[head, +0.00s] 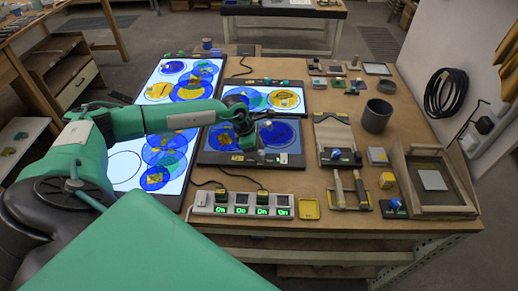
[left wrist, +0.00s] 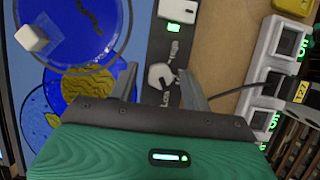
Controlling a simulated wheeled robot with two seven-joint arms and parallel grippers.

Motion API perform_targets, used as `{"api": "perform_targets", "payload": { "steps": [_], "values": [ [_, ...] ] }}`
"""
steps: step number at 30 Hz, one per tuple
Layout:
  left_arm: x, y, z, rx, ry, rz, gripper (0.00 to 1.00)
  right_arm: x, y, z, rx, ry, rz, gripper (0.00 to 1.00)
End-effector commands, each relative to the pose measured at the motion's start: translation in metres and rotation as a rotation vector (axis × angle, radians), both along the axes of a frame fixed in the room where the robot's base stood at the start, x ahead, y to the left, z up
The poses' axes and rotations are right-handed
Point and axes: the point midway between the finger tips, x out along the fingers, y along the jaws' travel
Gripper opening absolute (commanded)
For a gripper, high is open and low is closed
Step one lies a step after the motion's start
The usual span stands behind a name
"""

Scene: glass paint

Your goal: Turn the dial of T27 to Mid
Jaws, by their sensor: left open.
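A yellow T27 tag (left wrist: 298,91) shows on a plug at the power strip. My right gripper is out of view.
The power strip (head: 240,206) with green lit displays lies in front of the panel. A large lit panel (head: 125,165) with blue and yellow discs is to the left, a smaller lit one (head: 285,99) behind. Brushes, a grey cup (head: 376,116) and a tray stand to the right.

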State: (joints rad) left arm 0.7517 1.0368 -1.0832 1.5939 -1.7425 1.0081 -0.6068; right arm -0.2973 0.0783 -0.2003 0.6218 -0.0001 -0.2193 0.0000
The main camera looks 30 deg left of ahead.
Motion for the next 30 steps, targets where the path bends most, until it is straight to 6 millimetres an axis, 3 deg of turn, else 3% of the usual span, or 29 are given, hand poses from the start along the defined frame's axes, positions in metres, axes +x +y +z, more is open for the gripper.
{"api": "perform_targets", "payload": {
  "steps": [5, 9, 12, 22, 30],
  "values": [
    [0.000, 0.000, 0.000, 0.000, 0.000, 0.000, 0.46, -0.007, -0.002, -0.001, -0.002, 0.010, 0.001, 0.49],
    [0.000, 0.000, 0.000, 0.000, 0.000, 0.000, 0.19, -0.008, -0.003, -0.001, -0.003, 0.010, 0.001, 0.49],
    [0.000, 0.000, 0.000, 0.000, 0.000, 0.000, 0.04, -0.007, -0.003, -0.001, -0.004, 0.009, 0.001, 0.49],
    [0.000, 0.000, 0.000, 0.000, 0.000, 0.047, 0.04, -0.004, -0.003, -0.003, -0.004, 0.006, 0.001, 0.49],
    [-0.001, -0.001, -0.002, -0.001, -0.001, 0.216, 0.04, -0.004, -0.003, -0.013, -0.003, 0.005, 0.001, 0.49]
  ]
}}
